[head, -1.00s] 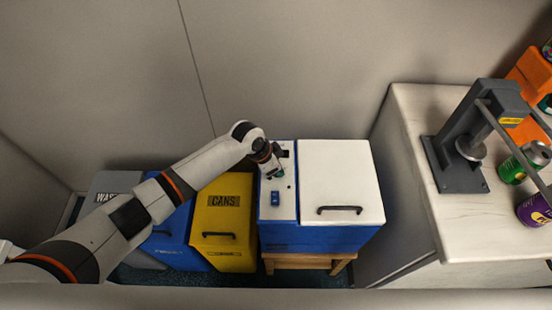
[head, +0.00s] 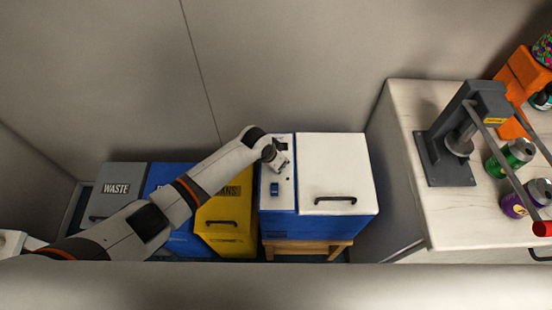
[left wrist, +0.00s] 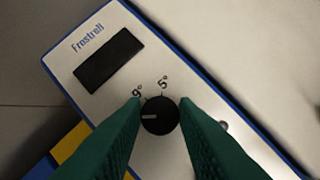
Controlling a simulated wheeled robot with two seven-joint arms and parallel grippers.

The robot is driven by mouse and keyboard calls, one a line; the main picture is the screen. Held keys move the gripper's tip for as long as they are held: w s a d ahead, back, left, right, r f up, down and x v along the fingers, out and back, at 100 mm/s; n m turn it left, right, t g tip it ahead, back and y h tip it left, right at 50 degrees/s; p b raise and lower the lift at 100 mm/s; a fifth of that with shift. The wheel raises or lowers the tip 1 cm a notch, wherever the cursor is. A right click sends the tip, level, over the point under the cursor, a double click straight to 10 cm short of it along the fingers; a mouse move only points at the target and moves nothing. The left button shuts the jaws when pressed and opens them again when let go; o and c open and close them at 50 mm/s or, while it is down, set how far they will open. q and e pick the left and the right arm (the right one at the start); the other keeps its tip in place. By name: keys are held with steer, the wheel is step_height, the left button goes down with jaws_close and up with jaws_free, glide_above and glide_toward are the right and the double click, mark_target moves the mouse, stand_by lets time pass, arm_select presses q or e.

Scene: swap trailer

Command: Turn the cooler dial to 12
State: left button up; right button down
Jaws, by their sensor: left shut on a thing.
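The cooler (head: 335,190) is a blue box with a white top in the head view. Its control panel, with the name Frostrell and a dark, blank display (left wrist: 110,60), fills much of the left wrist view. The round black dial (left wrist: 159,116) has a white pointer mark that points left in that view. The labels 9° and 5° show above the dial; no 12 label shows, and the fingers cover part of the panel. My left gripper (left wrist: 160,118) is shut on the dial, a green finger on each side. In the head view it is over the panel (head: 278,168). My right gripper is in neither view.
A blue switch (head: 275,189) sits on the panel in front of my left gripper. Left of the cooler stand the yellow cans bin (head: 226,238), a blue bin and the grey waste bin (head: 115,175). A counter (head: 410,120) with a can crusher (head: 450,150) and cans is at right.

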arm_select(q)
steer(key=o, duration=1)
steer(key=shift+r, duration=0.15)
steer(key=v, duration=1.1)
steer(key=shift+s+a+r, duration=0.15)
steer(key=shift+a+r, duration=0.05)
steer(key=shift+r, duration=0.1)
steer(key=shift+s, duration=0.1)
